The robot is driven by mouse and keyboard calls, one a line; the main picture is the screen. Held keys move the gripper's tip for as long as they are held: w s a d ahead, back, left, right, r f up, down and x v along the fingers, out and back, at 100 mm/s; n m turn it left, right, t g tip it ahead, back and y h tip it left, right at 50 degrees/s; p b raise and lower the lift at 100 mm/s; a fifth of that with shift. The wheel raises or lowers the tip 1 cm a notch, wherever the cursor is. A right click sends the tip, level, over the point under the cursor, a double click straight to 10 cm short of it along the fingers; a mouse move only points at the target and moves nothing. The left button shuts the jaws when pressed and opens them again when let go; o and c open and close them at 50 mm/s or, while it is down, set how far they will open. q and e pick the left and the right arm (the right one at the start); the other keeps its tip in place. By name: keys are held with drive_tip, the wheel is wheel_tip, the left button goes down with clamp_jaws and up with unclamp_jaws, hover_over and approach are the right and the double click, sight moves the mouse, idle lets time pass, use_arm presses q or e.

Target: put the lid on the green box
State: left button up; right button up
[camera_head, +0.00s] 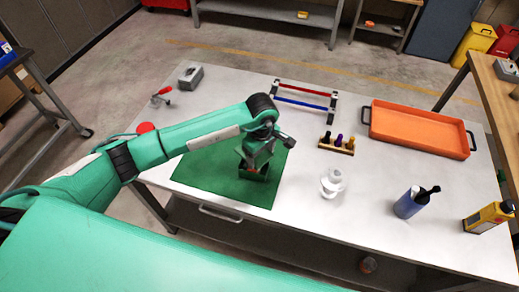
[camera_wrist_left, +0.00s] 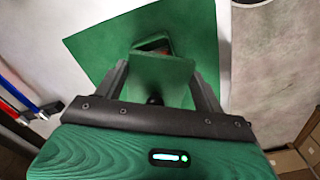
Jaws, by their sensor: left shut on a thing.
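My left gripper (camera_head: 256,162) is over the green mat (camera_head: 215,184) and points down. In the left wrist view its two fingers (camera_wrist_left: 162,88) are shut on a flat green lid (camera_wrist_left: 165,75), which has a small dark knob on its near side. The green box (camera_wrist_left: 152,45) shows just beyond the lid, partly hidden by it, with part of its open inside visible. In the head view the box (camera_head: 250,175) is small and dark under the gripper, mostly covered. I cannot tell whether the lid touches the box. My right gripper is not in view.
A rack with red and blue bars (camera_head: 305,102), a wooden holder with small bottles (camera_head: 337,149) and an orange tray (camera_head: 420,128) stand right of the mat. A white object (camera_head: 332,184), a blue bottle (camera_head: 411,203) and a yellow container (camera_head: 488,217) stand nearer the front.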

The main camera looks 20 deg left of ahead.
use_arm(q)
drive_tip(key=shift+s+f, duration=0.1)
drive_tip(key=shift+f, duration=0.7)
wheel_tip(320, 180, down, 3)
drive_tip(key=shift+r+b, duration=0.1)
drive_tip(key=shift+b, duration=1)
drive_tip(key=shift+f+b, duration=0.3)
drive_tip(key=shift+b, duration=0.05)
drive_tip(key=shift+f, duration=0.25)
drive_tip(key=shift+b, duration=0.35)
